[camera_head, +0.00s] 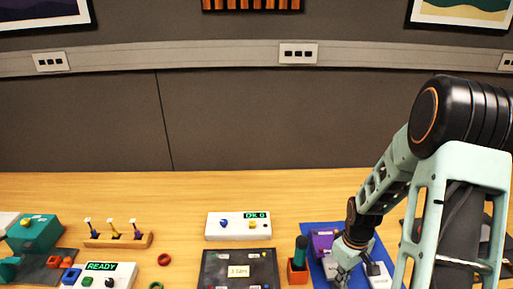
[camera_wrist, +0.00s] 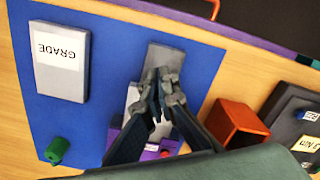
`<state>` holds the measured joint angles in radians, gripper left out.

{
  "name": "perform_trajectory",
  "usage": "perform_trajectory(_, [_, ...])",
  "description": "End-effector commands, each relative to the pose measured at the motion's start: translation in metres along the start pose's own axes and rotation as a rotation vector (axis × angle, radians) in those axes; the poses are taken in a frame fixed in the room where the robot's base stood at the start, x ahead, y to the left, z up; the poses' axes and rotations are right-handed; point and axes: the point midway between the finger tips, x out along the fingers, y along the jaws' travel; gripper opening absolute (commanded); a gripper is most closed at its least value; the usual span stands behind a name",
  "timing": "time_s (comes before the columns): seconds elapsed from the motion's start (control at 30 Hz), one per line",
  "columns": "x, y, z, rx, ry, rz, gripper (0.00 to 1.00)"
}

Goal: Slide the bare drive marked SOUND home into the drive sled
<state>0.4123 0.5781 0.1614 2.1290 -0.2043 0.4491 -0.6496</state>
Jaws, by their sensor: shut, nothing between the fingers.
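My gripper (camera_wrist: 160,88) is shut and empty, low over the blue mat (camera_wrist: 205,62). In the wrist view its fingers lie across a grey block (camera_wrist: 165,56), whose label, if any, is hidden. A paler grey face (camera_wrist: 132,98) shows beside the fingers, and I cannot tell whether it is the same piece. A purple part, likely the sled (camera_wrist: 170,146), shows beyond and partly behind the fingers; it also shows in the head view (camera_head: 323,239). I cannot tell how far the block is inside it, or whether the fingers touch. No SOUND mark is readable.
A grey drive marked GRADE (camera_wrist: 61,62) lies apart on the mat. A green cylinder (camera_wrist: 57,150) stands near the mat's edge. An orange open box (camera_wrist: 236,122) stands just off the mat, beside a dark panel (camera_head: 240,268). A white box (camera_head: 238,226) sits farther back.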

Motion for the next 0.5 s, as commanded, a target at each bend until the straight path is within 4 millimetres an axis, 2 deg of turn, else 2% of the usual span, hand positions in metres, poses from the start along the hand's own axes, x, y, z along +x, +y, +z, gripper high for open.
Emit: perform_trajectory(0.5, [0.000,0.008,-0.014,-0.001,0.001,0.000,0.00])
